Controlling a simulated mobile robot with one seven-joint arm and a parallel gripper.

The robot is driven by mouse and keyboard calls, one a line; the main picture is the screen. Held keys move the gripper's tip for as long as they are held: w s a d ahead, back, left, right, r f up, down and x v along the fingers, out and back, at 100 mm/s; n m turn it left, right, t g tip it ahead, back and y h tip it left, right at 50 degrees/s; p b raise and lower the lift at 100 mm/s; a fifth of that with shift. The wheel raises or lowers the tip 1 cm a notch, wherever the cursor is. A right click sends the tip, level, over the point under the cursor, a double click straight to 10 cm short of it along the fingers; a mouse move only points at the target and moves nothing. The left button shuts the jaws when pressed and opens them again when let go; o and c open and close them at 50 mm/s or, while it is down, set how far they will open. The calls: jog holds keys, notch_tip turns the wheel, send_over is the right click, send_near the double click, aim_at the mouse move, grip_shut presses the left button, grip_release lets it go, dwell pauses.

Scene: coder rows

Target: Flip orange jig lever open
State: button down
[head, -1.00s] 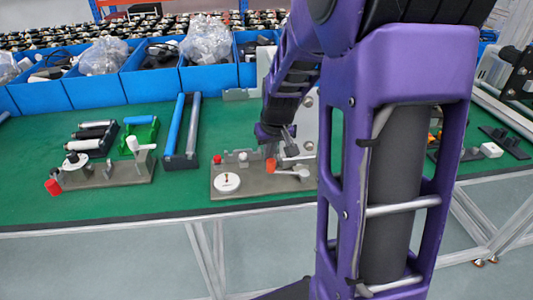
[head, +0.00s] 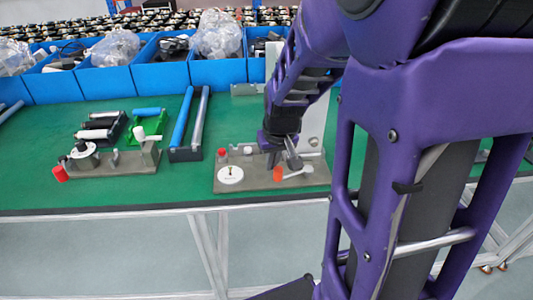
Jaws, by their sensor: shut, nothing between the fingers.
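The jig (head: 258,185) is a grey-brown plate on the green bench, with a white round disc (head: 230,175) at its front left. Its lever is a pale bar (head: 298,173) with an orange tip (head: 277,173) on its left end. The lever lies low over the right half of the plate. My gripper (head: 284,164) points down just behind and above the orange tip. Its fingers are shut with nothing between them. I cannot tell whether they touch the lever.
A red knob (head: 221,154) stands at the jig's back left. A second jig (head: 110,165) with a red-ended handle stands to the left. A rack with blue and grey rollers (head: 187,130) lies between them. Blue bins (head: 105,82) line the back. My arm hides the right side.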

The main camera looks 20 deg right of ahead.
jog(key=shift+s, duration=0.35)
jog(key=shift+s+f, duration=0.15)
dwell(0.3)
